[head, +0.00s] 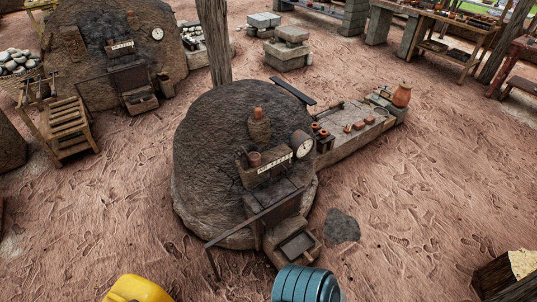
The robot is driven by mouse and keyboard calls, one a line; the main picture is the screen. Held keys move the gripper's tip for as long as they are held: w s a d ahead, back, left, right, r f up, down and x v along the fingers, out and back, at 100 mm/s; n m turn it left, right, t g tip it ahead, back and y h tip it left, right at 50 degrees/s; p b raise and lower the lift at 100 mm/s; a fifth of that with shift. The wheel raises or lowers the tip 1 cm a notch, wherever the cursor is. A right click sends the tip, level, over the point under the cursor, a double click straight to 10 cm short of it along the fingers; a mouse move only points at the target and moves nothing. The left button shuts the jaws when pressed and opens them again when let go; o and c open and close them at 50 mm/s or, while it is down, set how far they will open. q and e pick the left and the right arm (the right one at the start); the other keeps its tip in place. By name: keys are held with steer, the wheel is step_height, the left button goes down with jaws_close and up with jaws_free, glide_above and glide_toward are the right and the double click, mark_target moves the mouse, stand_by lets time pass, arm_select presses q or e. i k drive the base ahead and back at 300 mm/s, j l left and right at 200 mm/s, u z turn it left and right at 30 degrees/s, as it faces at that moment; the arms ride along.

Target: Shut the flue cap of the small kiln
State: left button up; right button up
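The small kiln (215,150), a rough grey-brown mud dome, stands in the middle of the head view. A ribbed clay flue-like piece (260,132) rises from its upper face, with a small orange clay piece (258,112) at its top. I cannot tell whether this orange piece is the flue cap, or whether a cap is open or shut. A dark flat plate (293,92) slants behind the dome's upper right; its attachment is unclear. Neither of my grippers is in view.
A round dial (304,148) and a dark bar (254,223) are at the kiln's front. A low bench (350,140) with small pots adjoins its right. A yellow object (139,290) and a teal ribbed object (305,285) are at the bottom edge. Open ground lies right.

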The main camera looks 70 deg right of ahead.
mark_target(243, 152)
steer(key=i+z, duration=0.15)
steer(key=z, duration=1.85)
